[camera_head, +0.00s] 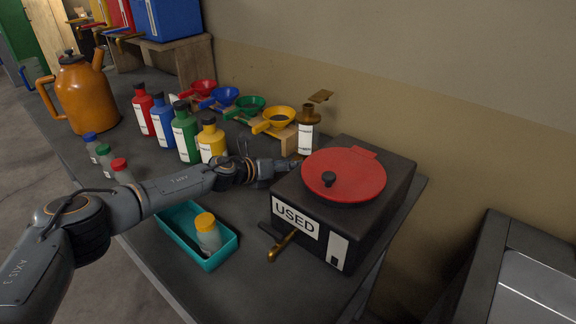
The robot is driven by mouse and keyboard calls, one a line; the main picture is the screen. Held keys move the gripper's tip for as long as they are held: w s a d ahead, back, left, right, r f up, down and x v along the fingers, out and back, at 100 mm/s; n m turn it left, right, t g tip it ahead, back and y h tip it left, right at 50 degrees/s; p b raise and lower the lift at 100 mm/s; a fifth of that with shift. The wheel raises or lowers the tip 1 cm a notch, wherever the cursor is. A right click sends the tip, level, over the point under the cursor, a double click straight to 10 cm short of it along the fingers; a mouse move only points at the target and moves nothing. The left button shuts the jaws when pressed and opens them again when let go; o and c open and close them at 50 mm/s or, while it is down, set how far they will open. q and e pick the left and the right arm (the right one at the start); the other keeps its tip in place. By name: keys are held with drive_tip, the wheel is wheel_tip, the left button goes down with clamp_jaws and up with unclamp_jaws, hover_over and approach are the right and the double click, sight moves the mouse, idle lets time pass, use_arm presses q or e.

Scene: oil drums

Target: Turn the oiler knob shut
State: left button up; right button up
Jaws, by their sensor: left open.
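A black box labelled USED (295,216) with a round red lid (345,174) stands on the right of the bench. A brass spout (283,246) sticks out of its front, with a small dark handle (268,230) beside it. I cannot tell which part is the oiler knob. My left gripper (276,167) is open and small in view, at the box's left rear side, behind the teal tray. Its fingertips are hard to make out, and I cannot tell whether they touch the box. My right gripper is not in view.
A teal tray (169,219) holding a yellow-capped bottle (207,232) lies below my left forearm. An orange can (84,98) is far left. Bare bench (262,285) lies in front.

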use_arm(q)
clamp_jaws()
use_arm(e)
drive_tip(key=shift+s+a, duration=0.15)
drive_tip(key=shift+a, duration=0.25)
use_arm(q)
drive_tip(key=shift+r+m+p, duration=0.25)
drive_tip(key=shift+m+p, duration=0.05)
drive_tip(key=shift+p, duration=0.55)
drive_tip(key=m+y+p, duration=0.1)
drive_tip(key=p, duration=0.2)
drive_tip(key=m+t+y+p, duration=0.1)
drive_tip(key=p, duration=0.2)
drive_tip(key=shift+s+d+r+m, duration=0.15)
drive_tip(key=shift+s+d+m, duration=0.05)
drive_tip(key=shift+m, duration=0.2)
drive_tip(key=shift+d+m+t+y+p, duration=0.1)
drive_tip(key=shift+m+t+y+p, duration=0.3)
drive_tip(key=shift+p, duration=0.85)
drive_tip(key=shift+f+m+p, duration=0.25)
drive_tip(key=shift+m+p, duration=0.05)
drive_tip(key=shift+p, duration=0.05)
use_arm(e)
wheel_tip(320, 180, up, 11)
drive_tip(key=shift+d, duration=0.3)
